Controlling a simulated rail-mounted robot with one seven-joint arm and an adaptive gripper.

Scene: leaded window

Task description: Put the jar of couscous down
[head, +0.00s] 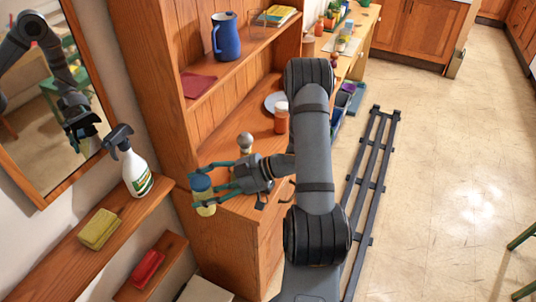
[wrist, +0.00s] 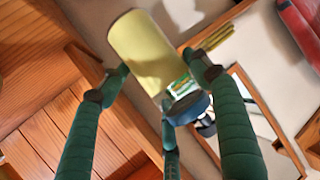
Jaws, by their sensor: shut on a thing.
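The jar of couscous (head: 206,209) has a pale yellow body and a blue lid. My gripper (head: 203,186) is shut on it, with green fingers around the jar near its lid. The jar is near the left front edge of the wooden hutch; I cannot tell whether it touches any surface. In the wrist view, the jar (wrist: 150,48) is tilted across the picture between the fingers of my gripper (wrist: 163,75), its blue lid toward the bottom. The fingers hide part of the jar.
A wall shelf (head: 75,250) at left holds a spray bottle (head: 136,172) and a yellow sponge (head: 98,229). A red item (head: 148,268) lies on a lower shelf.

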